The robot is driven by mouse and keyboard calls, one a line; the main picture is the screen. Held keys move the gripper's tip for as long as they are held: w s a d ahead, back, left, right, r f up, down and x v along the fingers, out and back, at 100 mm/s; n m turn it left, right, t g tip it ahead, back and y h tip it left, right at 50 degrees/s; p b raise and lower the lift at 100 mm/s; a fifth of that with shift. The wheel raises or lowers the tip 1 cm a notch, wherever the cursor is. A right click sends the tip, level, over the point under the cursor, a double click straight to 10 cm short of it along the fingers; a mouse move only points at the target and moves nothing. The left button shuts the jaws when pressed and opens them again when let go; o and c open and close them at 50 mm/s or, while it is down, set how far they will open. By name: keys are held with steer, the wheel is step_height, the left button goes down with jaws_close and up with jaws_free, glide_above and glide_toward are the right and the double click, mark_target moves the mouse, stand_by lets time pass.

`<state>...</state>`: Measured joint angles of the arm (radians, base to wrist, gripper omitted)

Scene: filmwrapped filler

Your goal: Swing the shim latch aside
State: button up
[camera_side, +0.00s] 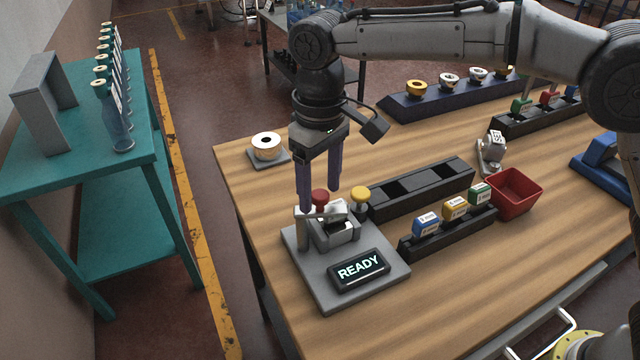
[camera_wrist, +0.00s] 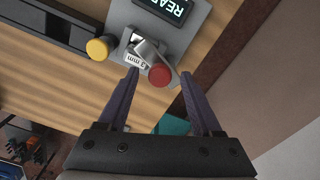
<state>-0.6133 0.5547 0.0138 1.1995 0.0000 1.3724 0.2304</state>
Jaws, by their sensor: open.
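A grey fixture plate (camera_side: 305,278) carries a small metal holder (camera_side: 335,232) with a latch arm (camera_side: 313,214) across it, topped by a red knob (camera_side: 320,196). The red knob also shows in the wrist view (camera_wrist: 160,75), beside a block labelled "5 mm" (camera_wrist: 137,62) in the holder. My gripper (camera_side: 319,197) is open and points down over the fixture. In the wrist view, my gripper's fingertips (camera_wrist: 160,76) lie one on each side of the red knob, apart from it. Whether the fingers reach down to knob height is unclear.
A yellow knob (camera_side: 360,197) stands close to the right of the holder. A lit "READY" display (camera_side: 359,270) sits at the plate's front. Black racks (camera_side: 420,190), coloured labelled blocks (camera_side: 455,207) and a red bin (camera_side: 514,193) stand to the right. A white roll (camera_side: 266,146) lies behind left.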

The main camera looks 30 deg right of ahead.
jaws_close()
stand_by(0.4)
stand_by(1.1)
